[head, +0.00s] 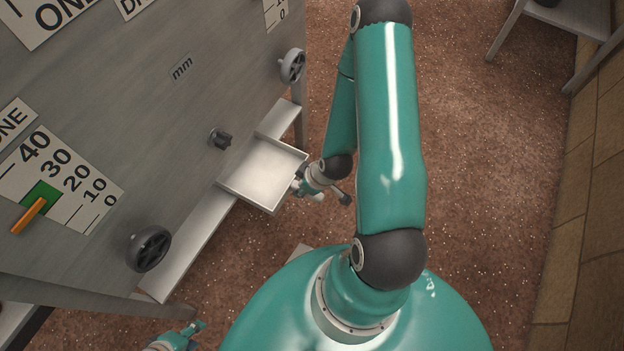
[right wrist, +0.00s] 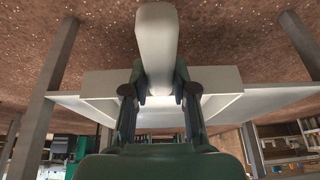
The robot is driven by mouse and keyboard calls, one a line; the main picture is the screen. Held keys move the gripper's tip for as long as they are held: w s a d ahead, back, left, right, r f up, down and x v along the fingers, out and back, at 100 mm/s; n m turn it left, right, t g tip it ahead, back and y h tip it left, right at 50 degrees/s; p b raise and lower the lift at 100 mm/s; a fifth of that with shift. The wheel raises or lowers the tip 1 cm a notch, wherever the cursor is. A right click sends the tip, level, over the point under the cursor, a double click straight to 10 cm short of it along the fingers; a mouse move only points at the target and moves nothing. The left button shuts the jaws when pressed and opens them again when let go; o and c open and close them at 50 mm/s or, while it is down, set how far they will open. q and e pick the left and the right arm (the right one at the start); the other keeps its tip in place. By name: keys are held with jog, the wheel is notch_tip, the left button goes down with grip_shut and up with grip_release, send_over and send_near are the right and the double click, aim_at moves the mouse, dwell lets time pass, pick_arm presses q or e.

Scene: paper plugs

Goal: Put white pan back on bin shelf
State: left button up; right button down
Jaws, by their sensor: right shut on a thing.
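The white pan (head: 262,172), a shallow square tray, sits on or just over the narrow white shelf (head: 188,250) along the grey machine, its right part out past the shelf's edge. I cannot tell how fully it rests there. My right gripper (head: 301,184) is shut on the pan's right side. In the right wrist view its fingers (right wrist: 158,92) close about a pale bar-like part, with the pan's white walls (right wrist: 222,82) behind. My left gripper (head: 198,334) is open and empty at the bottom edge, below the shelf's near end.
The grey machine panel (head: 110,120) rises on the left, with dark knobs (head: 150,248) and a handwheel (head: 292,66) standing out near the shelf. A brown stone wall (head: 575,200) and a table (head: 570,30) stand at right. The speckled floor (head: 480,170) between is clear.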

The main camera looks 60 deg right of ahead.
jog(key=shift+w+a+f+b, duration=0.15)
jog(key=shift+w+b, duration=0.35)
jog(key=shift+w, duration=0.7)
jog(key=w+b, duration=0.1)
jog(key=b, duration=0.3)
jog(key=w+b, duration=0.1)
jog(key=b, duration=0.3)
jog(key=shift+w+f, duration=0.25)
jog(key=shift+w, duration=0.05)
jog(key=shift+w+r, duration=0.2)
jog(key=w, duration=0.1)
jog(key=w+p, duration=0.1)
jog(key=w, duration=0.1)
jog(key=w+p, duration=0.1)
jog(key=shift+w+a, duration=0.25)
jog(key=shift+w, duration=0.15)
jog(key=shift+w+f, duration=0.2)
jog(key=shift+f, duration=0.1)
jog(key=shift+f+b, duration=0.4)
jog(key=shift+f, duration=0.15)
